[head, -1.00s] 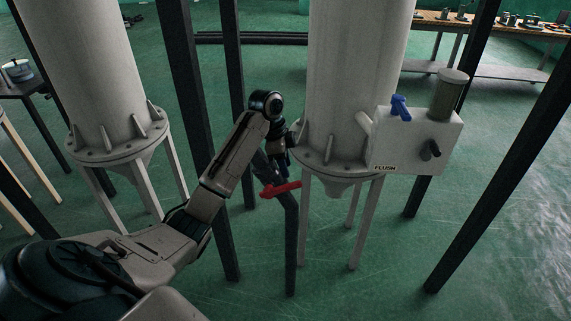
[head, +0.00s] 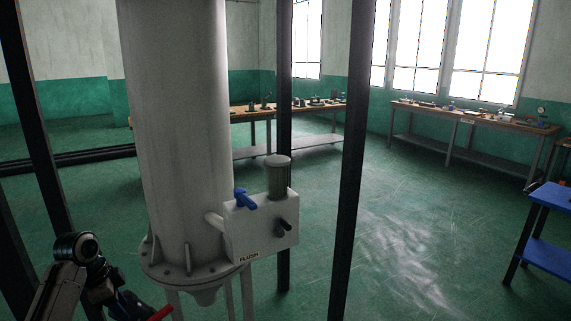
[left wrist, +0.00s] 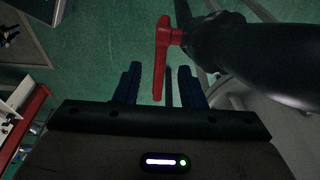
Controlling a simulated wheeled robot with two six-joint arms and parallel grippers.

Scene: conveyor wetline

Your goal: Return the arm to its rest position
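My left gripper (left wrist: 159,68) is open in the left wrist view, its two dark fingers apart. A red lever handle (left wrist: 162,65) runs between the fingertips, with a visible gap on both sides. The handle joins a dark, round valve or pipe body at the upper right. In the head view my left arm comes in at the lower left. The gripper (head: 128,302) is partly cut off there, beside the red handle (head: 160,313) at the bottom edge. My right gripper is not in view.
A pale tank (head: 182,130) stands close to my left arm. A white box marked FLUSH (head: 262,228) with a blue lever (head: 244,198) is fixed beside it. Dark posts (head: 350,160) stand around. Workbenches (head: 470,118) line the back, and a blue table (head: 553,196) stands at right.

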